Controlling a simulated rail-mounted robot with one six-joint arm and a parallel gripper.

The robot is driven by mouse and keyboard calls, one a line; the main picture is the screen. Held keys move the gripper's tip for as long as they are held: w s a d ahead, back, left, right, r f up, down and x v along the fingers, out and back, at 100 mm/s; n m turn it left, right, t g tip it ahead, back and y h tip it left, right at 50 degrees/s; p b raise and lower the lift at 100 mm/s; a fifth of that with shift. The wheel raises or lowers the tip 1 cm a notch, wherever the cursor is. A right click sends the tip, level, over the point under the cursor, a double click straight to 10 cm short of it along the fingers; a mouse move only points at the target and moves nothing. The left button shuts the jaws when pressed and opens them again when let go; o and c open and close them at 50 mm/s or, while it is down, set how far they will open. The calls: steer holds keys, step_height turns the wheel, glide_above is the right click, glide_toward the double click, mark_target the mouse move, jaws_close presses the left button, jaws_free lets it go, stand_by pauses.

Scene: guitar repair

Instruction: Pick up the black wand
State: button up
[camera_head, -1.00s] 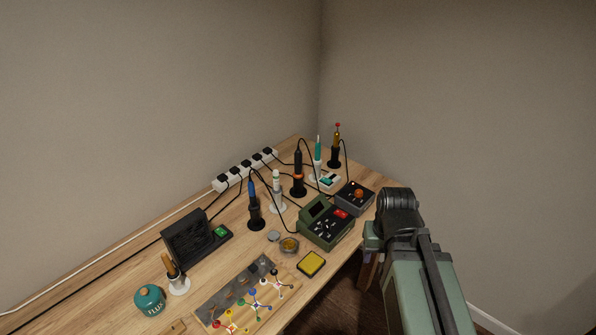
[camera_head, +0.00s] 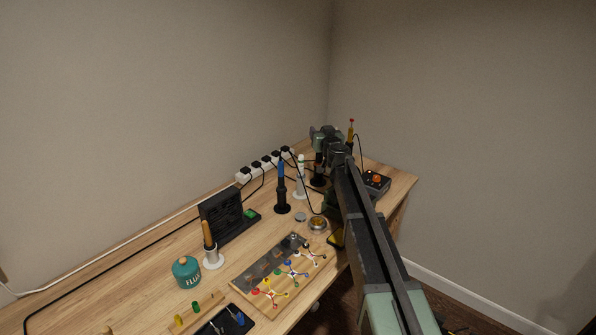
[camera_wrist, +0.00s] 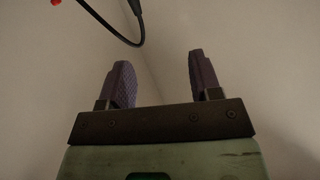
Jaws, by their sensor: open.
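The black wand (camera_head: 318,168) stands upright in its holder in the head view, mostly hidden behind the end of my arm. My gripper (camera_head: 324,138) is beside or over its top; the exact gap cannot be told. In the wrist view my gripper (camera_wrist: 160,72) shows two purple pads spread apart with nothing between them. A black cable end hangs at the top of the wrist view, beyond the pads. It may belong to the black wand, but I cannot be sure.
A blue wand (camera_head: 281,178) and a white wand (camera_head: 300,178) stand close left. A red-tipped yellow wand (camera_head: 351,134) stands right, with a loose cable. A power strip (camera_head: 262,168) lies behind. The dark control box (camera_head: 376,184) sits near the right table edge.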

steer(key=d, duration=0.1)
steer(key=b, duration=0.8)
glide_above(319, 161)
steer(key=s, duration=0.3)
step_height(319, 161, down, 8)
steer(key=shift+n, duration=0.3)
steer(key=w, duration=0.6)
steer(key=shift+w+f, duration=0.1)
steer(key=shift+w, duration=0.1)
steer(key=shift+s, duration=0.1)
steer(key=c, duration=1)
